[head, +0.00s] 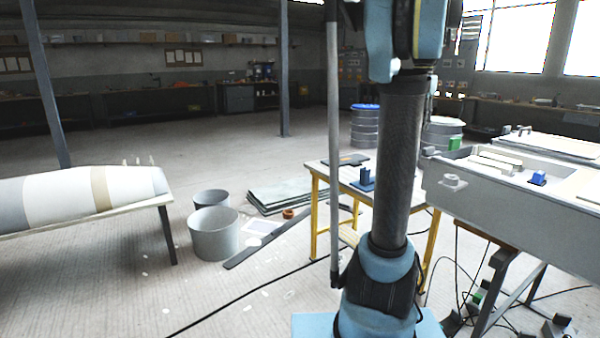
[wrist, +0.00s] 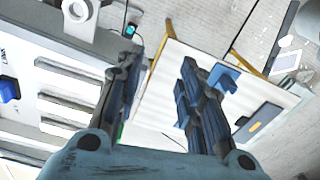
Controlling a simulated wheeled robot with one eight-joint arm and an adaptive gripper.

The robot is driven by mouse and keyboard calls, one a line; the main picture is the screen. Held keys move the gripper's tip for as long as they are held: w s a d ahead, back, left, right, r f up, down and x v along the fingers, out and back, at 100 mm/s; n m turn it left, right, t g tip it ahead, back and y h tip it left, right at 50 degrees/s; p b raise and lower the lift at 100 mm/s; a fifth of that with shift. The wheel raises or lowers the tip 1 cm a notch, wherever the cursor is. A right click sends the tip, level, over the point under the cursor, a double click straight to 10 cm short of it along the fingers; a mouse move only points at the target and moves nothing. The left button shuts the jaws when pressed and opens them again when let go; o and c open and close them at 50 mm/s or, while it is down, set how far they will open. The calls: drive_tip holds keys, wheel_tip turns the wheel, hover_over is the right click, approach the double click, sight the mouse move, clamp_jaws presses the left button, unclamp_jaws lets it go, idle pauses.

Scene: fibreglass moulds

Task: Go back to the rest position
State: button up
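My gripper (wrist: 160,68) shows in the wrist view with its two dark fingers apart and nothing between them. It is open and empty, above the space between a white-topped table with yellow legs (wrist: 158,100) and a large grey-white mould (wrist: 65,60). In the head view my arm rises through the middle right of the picture, and the gripper itself is not visible there.
In the head view the table (head: 322,172) bears a blue piece (head: 367,180) and a dark flat piece (head: 347,160). The mould (head: 480,203) stands right. Buckets (head: 214,240) and a bench with a long white mould (head: 70,197) stand left.

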drive_tip(key=s+a+f+n, duration=0.5)
drive_tip(key=s+a+f, duration=0.7)
drive_tip(key=a+f, duration=0.15)
drive_tip(key=s+a+f+n+t, duration=0.1)
drive_tip(key=s+a+f, duration=0.3)
drive_tip(key=f, duration=0.5)
drive_tip(key=s+a+f+n, duration=0.4)
drive_tip(key=s+f, duration=0.4)
drive_tip(key=s, duration=0.1)
drive_tip(key=shift+a+f+t, duration=0.2)
drive_tip(key=shift+f+t, duration=0.2)
drive_tip(key=shift+s, duration=0.1)
